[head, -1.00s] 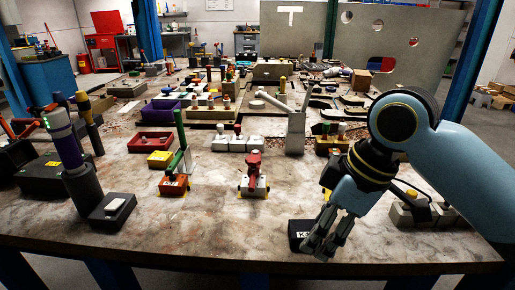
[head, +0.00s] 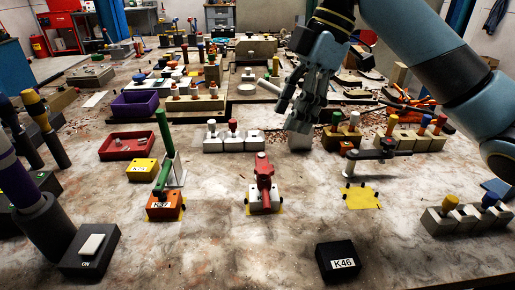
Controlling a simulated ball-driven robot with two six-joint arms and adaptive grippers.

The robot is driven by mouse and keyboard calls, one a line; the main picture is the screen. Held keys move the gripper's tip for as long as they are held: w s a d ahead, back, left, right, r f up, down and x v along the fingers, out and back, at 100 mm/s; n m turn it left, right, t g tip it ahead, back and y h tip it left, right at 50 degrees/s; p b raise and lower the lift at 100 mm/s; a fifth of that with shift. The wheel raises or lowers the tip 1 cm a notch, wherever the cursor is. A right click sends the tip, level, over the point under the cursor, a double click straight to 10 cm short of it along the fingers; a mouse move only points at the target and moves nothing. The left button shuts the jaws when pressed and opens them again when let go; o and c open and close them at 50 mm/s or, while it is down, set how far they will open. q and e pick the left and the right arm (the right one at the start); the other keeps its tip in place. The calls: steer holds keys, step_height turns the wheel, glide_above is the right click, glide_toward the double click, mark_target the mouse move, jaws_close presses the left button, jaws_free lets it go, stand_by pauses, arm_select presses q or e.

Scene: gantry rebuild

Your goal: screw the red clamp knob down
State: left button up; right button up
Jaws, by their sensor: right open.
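A red clamp (head: 264,176) stands on a small white block (head: 262,203) with dark bolts, over a yellow patch near the middle of the table. Its upper end looks like a rounded red knob (head: 262,158); how far down it is screwed cannot be told. My right gripper (head: 299,121) is above the table, farther back and slightly right of the clamp, apart from it. Its fingers point down, and it is open, with nothing seen between them. It hides part of a grey block behind. My left gripper is not in view.
Left of the clamp stands an orange block (head: 164,205) with a green lever (head: 164,133). A black box (head: 338,262) marked K46 lies front right. A dark arm on a post (head: 377,157) stands behind a yellow pad (head: 361,198).

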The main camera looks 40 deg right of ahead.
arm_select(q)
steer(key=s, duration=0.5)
arm_select(e)
glide_above(266, 167)
steer(key=d, duration=0.2)
steer(key=f, duration=0.6)
steer(key=shift+s+a+b, duration=0.1)
steer(key=shift+s+b, duration=0.2)
steer(key=shift+s, duration=0.1)
steer(key=shift+x, duration=1.85)
steer(key=shift+w, duration=0.1)
steer(key=c, duration=1)
steer(key=m+p, duration=0.1)
steer(key=p, duration=0.2)
steer(key=m+t+p, duration=0.1)
steer(key=m+p, duration=0.1)
steer(key=p, duration=0.1)
steer(key=shift+a+r+m+h, duration=0.1)
steer(key=shift+r+m+h, duration=0.2)
steer(key=shift+f+m+t+p, duration=0.1)
steer(key=shift+m+t+p, duration=0.2)
steer(key=shift+p, duration=0.15)
steer(key=shift+f, duration=0.2)
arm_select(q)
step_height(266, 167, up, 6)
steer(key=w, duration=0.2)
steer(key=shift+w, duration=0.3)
